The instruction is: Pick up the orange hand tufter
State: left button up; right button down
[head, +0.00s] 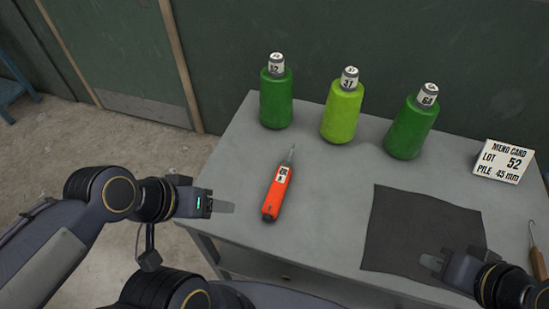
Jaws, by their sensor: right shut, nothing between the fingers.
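The orange hand tufter (281,188) lies on the grey table, left of its middle. Its thin metal tip points to the back and its dark butt end to the front. It carries a white label. My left gripper (225,207) is just left of the tufter, over the table's left edge, apart from it. I see its fingers side-on and cannot tell whether they are open. My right gripper (431,262) is shut and empty over the dark mat (410,220), well to the right of the tufter.
Three cone spools stand along the back: dark green (276,98), lime (341,112) and dark green (411,128). A white card (502,161) reading LOT 52 stands at the right. A wooden-handled hook (538,262) lies at the right edge. The table (330,210) is bare between tufter and mat.

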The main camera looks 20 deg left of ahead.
aim_at(272, 205)
jog(key=k+j, duration=0.6)
jog(key=j, duration=0.15)
jog(key=i+j, duration=0.1)
jog(key=j, duration=0.3)
jog(key=i+j+u, duration=0.1)
jog(key=j, duration=0.3)
jog(key=i+j, duration=0.15)
jog(key=j, duration=0.25)
jog(key=i+j, duration=0.15)
